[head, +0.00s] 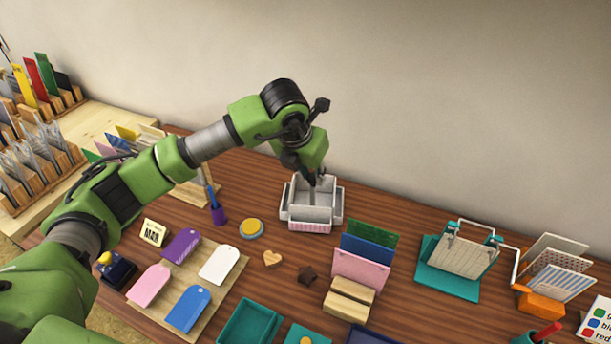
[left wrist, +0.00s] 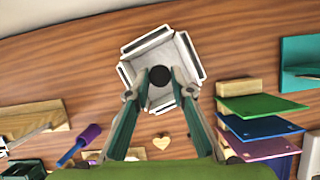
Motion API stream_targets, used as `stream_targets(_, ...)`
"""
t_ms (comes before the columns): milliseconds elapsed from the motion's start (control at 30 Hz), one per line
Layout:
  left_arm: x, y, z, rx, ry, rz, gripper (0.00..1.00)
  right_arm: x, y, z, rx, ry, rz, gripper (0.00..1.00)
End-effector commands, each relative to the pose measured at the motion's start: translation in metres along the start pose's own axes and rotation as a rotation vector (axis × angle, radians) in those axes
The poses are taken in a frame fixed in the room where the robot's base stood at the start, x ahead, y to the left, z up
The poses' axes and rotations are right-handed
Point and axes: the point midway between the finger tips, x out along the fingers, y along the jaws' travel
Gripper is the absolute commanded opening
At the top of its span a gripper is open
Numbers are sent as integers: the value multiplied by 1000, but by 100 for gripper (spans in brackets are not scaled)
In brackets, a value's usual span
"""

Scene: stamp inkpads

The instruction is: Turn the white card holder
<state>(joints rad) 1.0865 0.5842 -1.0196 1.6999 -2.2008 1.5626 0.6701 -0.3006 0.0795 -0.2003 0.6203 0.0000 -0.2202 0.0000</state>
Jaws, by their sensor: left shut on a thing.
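The white card holder (head: 310,214) stands on the wooden table against the back, with white-grey compartments around a central post and a pink patterned strip low on its front. My left gripper (head: 312,182) reaches down over its middle. In the left wrist view the holder (left wrist: 191,57) lies beneath the fingers, and my left gripper (left wrist: 160,78) is closed at a dark round knob (left wrist: 160,75) at the holder's centre. The exact finger contact is partly hidden. My right gripper is not in view.
Upright green, blue and pink cards (head: 361,272) stand close at front right. A teal stand (head: 447,278) is farther right. The wall is behind.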

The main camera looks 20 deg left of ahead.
Motion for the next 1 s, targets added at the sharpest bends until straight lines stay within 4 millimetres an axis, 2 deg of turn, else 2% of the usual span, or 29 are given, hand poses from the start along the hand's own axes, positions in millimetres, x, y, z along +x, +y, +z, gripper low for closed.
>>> stream_targets(167, 0, -3, 2, -19, -3, 7, 0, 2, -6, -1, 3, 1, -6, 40)
stream_targets(567, 0, -3, 2, -22, -2, 9, 0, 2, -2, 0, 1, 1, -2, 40)
stream_targets(600, 0, -3, 2, -22, -2, 9, 32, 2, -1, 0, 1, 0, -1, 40)
stream_targets(633, 0, -3, 2, -22, -2, 9, 38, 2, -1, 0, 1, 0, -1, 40)
stream_targets(1000, -2, -3, 2, -22, -1, 9, 38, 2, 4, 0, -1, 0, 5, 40)
